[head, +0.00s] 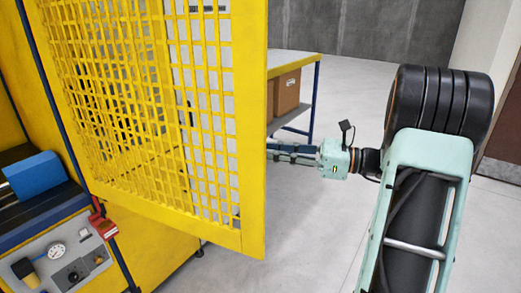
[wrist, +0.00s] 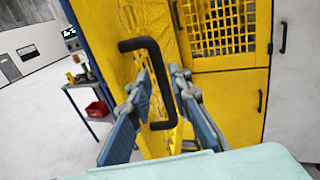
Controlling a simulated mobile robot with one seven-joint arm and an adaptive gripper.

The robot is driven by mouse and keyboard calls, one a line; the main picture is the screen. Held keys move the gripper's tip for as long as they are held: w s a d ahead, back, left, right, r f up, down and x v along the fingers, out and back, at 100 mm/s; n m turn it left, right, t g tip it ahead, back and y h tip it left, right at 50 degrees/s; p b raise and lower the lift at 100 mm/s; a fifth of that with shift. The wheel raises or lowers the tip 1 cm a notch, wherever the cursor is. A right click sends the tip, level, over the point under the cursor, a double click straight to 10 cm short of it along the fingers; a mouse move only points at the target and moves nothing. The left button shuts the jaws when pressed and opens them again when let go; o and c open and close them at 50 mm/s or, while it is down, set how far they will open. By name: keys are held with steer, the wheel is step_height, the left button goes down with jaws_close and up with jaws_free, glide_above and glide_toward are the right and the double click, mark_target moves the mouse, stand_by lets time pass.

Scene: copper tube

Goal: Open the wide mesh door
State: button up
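The wide mesh door (head: 250,150) is a yellow frame with a square mesh. In the head view it stands at an angle in front of the machine, with its free edge at right. My gripper (head: 290,152) is beyond that edge, its fingertips partly hidden by the door. In the wrist view my gripper (wrist: 159,80) has its two fingers apart. The black D-shaped handle (wrist: 160,75) on the yellow door shows between them, with its long bar closer to the right finger. I cannot tell whether a finger touches the bar.
A machine bed with a blue block (head: 35,178) and a control panel with a gauge (head: 57,250) lie at left. A table with a cardboard box (head: 287,93) stands behind the door. The wrist view shows a cart with a red bin (wrist: 97,109). Grey floor is clear around my arm.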

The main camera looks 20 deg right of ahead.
steer(key=v, duration=0.8)
steer(key=shift+a, duration=0.1)
